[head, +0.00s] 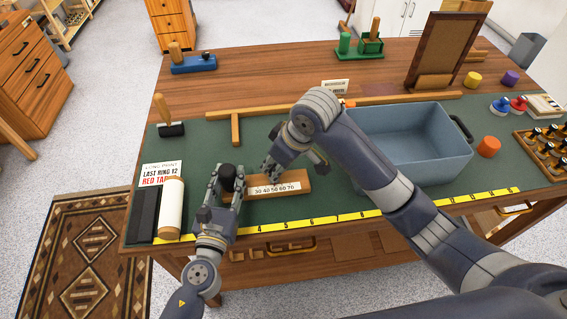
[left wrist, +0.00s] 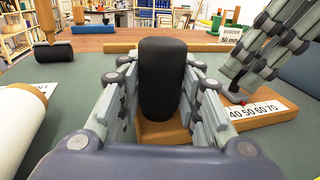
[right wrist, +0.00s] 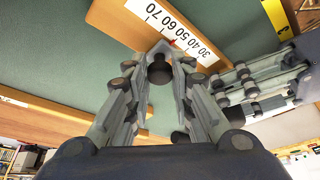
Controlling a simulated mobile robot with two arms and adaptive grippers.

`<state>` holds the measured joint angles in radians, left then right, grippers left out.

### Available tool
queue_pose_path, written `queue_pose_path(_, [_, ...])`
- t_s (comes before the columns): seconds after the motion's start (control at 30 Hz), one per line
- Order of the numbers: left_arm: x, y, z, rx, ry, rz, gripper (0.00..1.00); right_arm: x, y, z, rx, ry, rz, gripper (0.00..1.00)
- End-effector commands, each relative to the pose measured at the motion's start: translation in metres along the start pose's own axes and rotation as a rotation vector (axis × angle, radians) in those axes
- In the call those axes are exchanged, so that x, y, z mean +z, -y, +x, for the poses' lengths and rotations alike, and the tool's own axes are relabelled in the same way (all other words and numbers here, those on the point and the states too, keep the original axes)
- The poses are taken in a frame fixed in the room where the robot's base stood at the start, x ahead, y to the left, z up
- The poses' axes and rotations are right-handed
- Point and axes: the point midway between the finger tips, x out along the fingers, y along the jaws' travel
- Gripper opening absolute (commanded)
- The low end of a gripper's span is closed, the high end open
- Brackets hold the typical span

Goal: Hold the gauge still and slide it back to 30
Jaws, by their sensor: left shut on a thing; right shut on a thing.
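The gauge is a wooden block (head: 295,185) lying flat on the green mat, with a white scale (head: 275,189) reading 30 to 70. A black upright handle (head: 227,176) stands at its left end. My left gripper (head: 228,188) is shut around this handle, which also fills the middle of the left wrist view (left wrist: 164,80). My right gripper (head: 273,174) is shut on a small dark slider knob (right wrist: 159,70) above the scale. A red pointer (left wrist: 243,102) shows beside the scale, around 40 to 50; my fingers partly hide it and I cannot read it exactly.
A yellow ruler strip (head: 330,220) runs along the front edge. A wooden T-square (head: 236,128) lies behind the gauge. A blue-grey bin (head: 425,140) stands right, behind my right arm. A white roll (head: 172,208) and printed card (head: 161,174) lie left.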

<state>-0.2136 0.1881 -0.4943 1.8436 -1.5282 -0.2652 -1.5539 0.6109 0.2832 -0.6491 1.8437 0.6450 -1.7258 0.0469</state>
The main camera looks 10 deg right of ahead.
Motion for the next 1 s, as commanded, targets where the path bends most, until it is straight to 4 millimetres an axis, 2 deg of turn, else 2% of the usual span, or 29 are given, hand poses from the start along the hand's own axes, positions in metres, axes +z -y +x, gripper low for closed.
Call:
queue_pose_path(0.07, [0.001, 0.003, 0.0, -0.006, 0.002, -0.002, 0.0, -0.008, 0.01, 0.002, -0.005, -0.004, -0.005, 0.0])
queue_pose_path(0.3, [0.001, 0.003, 0.0, -0.007, 0.002, -0.003, 0.0, -0.009, 0.01, 0.003, -0.003, -0.004, -0.003, 0.0])
queue_pose_path(0.33, [0.001, 0.003, 0.0, -0.007, 0.002, -0.004, 0.0, -0.009, 0.01, 0.003, -0.003, -0.004, -0.003, 0.24])
queue_pose_path(0.4, [0.001, 0.003, 0.0, -0.006, 0.002, -0.004, 0.0, -0.009, 0.01, 0.003, -0.003, -0.004, -0.003, 0.4])
queue_pose_path(0.43, [0.001, 0.003, 0.0, -0.006, 0.002, -0.004, 0.0, -0.009, 0.01, 0.003, -0.003, -0.004, -0.003, 0.42])
queue_pose_path(0.77, [0.001, 0.002, 0.0, -0.004, 0.002, -0.003, 0.0, -0.008, 0.009, 0.002, -0.002, -0.003, -0.003, 0.42])
queue_pose_path(0.87, [0.001, 0.002, 0.0, -0.004, 0.002, -0.002, 0.0, -0.009, 0.009, -0.006, -0.002, -0.005, -0.003, 0.42])
queue_pose_path(1.0, [0.001, 0.002, 0.0, -0.004, 0.002, -0.002, 0.0, -0.009, 0.009, -0.029, 0.0, -0.006, -0.005, 0.42])
